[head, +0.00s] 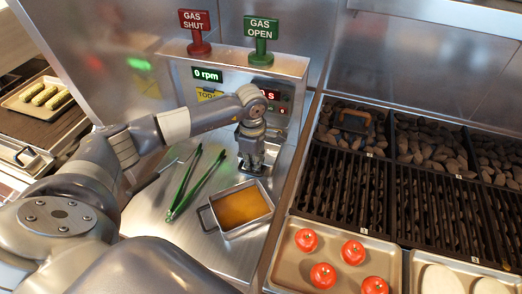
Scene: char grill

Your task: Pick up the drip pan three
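A small metal pan (252,227) holding orange-brown liquid sits on the steel counter, left of the grill. It has a wire handle (205,222) on its left side. I see no number on it, so I cannot tell whether it is drip pan three. My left gripper (252,168) points down just behind the pan's far edge, in front of the control box. Its fingers are small and dark here, and I cannot tell whether they are open or touching the pan. My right gripper is not in view.
Green-handled tongs (195,187) lie left of the pan. The control box (296,68) with red and green gas signs stands behind. The grill grates (340,185) and a tray of tomatoes (287,262) are at right. Bare counter (150,215) shows at left.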

